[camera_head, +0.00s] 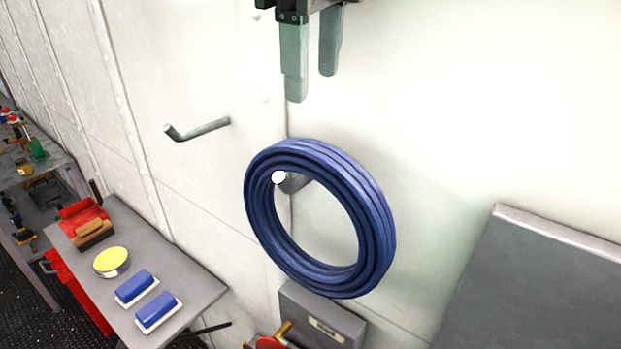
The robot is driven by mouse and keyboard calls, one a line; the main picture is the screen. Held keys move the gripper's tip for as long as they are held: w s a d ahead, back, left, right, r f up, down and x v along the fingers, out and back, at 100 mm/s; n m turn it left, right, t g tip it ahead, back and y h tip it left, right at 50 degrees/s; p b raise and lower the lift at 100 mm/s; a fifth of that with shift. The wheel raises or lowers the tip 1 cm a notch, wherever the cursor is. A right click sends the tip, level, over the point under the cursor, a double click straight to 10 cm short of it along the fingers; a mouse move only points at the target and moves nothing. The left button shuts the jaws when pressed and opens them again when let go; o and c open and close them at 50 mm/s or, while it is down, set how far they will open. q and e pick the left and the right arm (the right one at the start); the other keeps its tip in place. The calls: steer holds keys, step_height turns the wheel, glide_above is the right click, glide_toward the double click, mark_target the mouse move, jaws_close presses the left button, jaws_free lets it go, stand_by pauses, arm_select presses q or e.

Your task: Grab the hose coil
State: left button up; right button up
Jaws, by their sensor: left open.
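The hose coil (376,222) is a thick blue ring of several turns. It hangs on a wall hook (293,183) whose pale round tip shows inside the top left of the ring. My left gripper (312,85) comes in at the top edge with its two grey-green fingers pointing down. It is open and empty, and in the picture it is above the coil, with a gap between the fingertips and the hose. My right gripper is not in view.
A bare metal hook (197,130) sticks out of the riveted wall at left. A grey table (190,278) at lower left holds blue-topped blocks, a yellow-topped round item and a red item. A grey box (330,322) is below the coil. A grey panel (540,290) stands at lower right.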

mark_target(313, 144)
arm_select(q)
steer(key=f, duration=0.2)
steer(key=w+f, duration=0.1)
steer(key=shift+f+p, duration=0.35)
steer(key=shift+p, duration=0.05)
steer(key=shift+f, duration=0.15)
steer(key=shift+f+p, duration=0.15)
steer(key=shift+p, duration=0.15)
step_height(313, 144, down, 4)
steer(key=p, duration=0.2)
steer(key=shift+w+p, duration=0.1)
steer(key=shift+p, duration=0.25)
steer(key=shift+w+f, duration=0.1)
steer(key=shift+f, duration=0.35)
jaws_close()
